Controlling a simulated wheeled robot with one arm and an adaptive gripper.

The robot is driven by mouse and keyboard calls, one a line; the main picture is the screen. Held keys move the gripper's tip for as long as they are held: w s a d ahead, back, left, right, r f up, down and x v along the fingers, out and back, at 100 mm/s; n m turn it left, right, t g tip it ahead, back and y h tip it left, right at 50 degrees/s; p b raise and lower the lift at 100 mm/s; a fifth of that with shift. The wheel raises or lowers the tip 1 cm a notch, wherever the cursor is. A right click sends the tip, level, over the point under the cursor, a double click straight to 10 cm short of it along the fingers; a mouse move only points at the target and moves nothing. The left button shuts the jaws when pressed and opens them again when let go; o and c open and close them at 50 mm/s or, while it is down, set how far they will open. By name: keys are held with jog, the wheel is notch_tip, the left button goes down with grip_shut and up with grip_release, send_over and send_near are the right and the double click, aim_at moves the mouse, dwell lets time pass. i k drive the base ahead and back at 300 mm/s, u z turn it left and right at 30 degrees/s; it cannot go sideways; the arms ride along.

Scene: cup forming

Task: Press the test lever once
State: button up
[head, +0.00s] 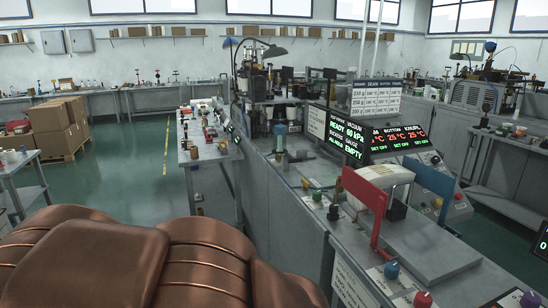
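I cannot tell for sure which control is the test lever. A dark upright part (397,208) stands between the red plate and a blue plate (430,178). A lit vacuum display (346,132) behind them reads "READY", "60 kPa" and "EMPTY". The display beside it (400,139) shows 25 °C readings and "SET OFF". My gripper is not in view.
Blue (391,270) and red (423,299) knobs sit at the bench's near edge. A side table (215,150) holds small items. Cardboard boxes (58,125) stand at far left. Green floor (125,185) is clear at left.

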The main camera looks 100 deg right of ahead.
aim_at(292, 160)
jog(key=u, duration=0.45)
jog(key=k, duration=0.15)
jog(key=z, duration=1.05)
jog(key=i, duration=0.25)
jog(key=z, duration=2.5)
jog(key=i, duration=0.9)
jog(key=u, duration=0.1)
